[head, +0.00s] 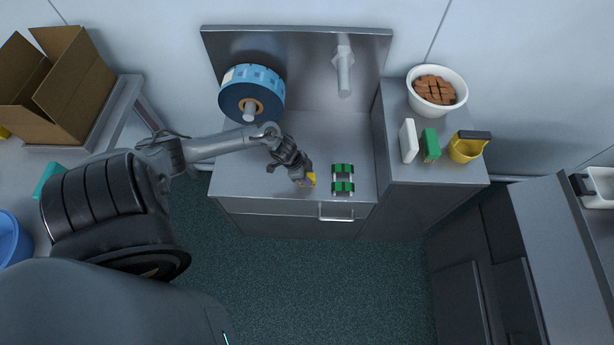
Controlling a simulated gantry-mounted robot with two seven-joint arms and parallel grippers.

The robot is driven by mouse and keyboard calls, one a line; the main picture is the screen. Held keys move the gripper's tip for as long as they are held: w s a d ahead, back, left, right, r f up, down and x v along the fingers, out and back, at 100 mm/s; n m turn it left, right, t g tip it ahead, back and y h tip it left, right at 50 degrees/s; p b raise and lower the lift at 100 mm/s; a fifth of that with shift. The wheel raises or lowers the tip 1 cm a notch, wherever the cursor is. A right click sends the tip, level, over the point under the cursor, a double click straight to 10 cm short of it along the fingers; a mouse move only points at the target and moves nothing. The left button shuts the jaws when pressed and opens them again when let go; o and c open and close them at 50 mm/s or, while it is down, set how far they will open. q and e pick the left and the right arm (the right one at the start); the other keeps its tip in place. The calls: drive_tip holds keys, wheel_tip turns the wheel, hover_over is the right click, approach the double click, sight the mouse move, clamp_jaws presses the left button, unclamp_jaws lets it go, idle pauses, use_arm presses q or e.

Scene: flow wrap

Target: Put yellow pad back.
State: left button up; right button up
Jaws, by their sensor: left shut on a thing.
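A white pad (408,141) and a green pad (430,146) stand side by side on the taller cabinet at the right. My right gripper is not in view.
A green-and-silver roller piece (343,179) lies just right of the gripper. A blue film roll (251,94) and a bare spindle (344,75) project from the back panel. A white bowl of brown bars (437,91) and a yellow holder (465,150) stand on the right cabinet.

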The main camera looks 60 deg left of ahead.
use_arm(q)
drive_tip(key=shift+a, duration=0.1)
drive_tip(key=shift+f, duration=0.1)
drive_tip(key=o, duration=0.9)
drive_tip(key=p+v, duration=0.5)
drive_tip(key=v, duration=0.7)
drive_tip(key=d+r+t+y, duration=0.2)
drive_tip(key=d, duration=1.4)
drive_tip(key=s+d+r+n, duration=0.1)
drive_tip(key=s+d+r, duration=0.1)
drive_tip(key=d+r, duration=0.1)
drive_tip(key=s+d+r+n+g, duration=0.1)
drive_tip(key=s+d+r+n, duration=0.1)
drive_tip(key=r, duration=0.3)
drive_tip(key=s+d+r+n+g, duration=0.1)
drive_tip(key=s+d+r, duration=0.1)
drive_tip(key=d+r, duration=0.2)
drive_tip(key=shift+s+d, duration=0.25)
drive_tip(key=shift+d, duration=0.1)
